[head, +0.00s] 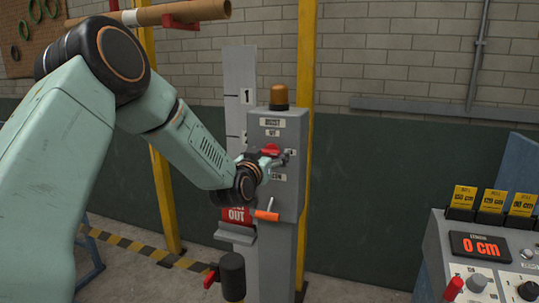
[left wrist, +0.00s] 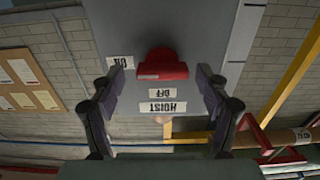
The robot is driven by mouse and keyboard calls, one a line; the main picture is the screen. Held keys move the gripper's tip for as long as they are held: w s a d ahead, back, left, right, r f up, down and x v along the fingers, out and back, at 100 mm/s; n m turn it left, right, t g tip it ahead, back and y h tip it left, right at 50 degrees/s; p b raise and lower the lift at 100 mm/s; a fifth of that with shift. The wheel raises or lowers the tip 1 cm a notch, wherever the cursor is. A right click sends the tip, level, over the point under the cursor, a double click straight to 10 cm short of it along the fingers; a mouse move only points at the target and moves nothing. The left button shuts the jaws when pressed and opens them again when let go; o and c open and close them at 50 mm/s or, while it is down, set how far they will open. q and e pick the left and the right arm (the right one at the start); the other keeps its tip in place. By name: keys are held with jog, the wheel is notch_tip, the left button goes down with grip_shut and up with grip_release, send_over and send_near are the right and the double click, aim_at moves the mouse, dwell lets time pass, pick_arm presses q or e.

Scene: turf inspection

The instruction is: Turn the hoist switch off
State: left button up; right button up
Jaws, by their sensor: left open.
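The hoist switch is a red knob (head: 270,150) on the front of a grey post-mounted box (head: 293,130). In the left wrist view, which is upside down, the red knob (left wrist: 162,63) sits between my fingers. Its bar lies roughly level, with a pale mark at the picture's left end, the side of the ON label (left wrist: 122,62). My right gripper is not in view.
An amber beacon (head: 279,97) tops the box. A console (head: 480,265) reading 0 cm stands at the right. Yellow posts (head: 305,50) stand behind.

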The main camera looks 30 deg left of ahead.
pick_arm(q)
jog(key=shift+w+a+f, duration=0.15)
jog(key=shift+a+f, duration=0.1)
jog(key=shift+a, duration=0.1)
jog(key=c, duration=0.6)
jog(key=shift+d+r, duration=0.1)
jog(key=shift+d, duration=0.15)
jog(key=shift+c, duration=1.4)
jog(key=shift+a, duration=0.1)
jog(key=shift+c, duration=1.4)
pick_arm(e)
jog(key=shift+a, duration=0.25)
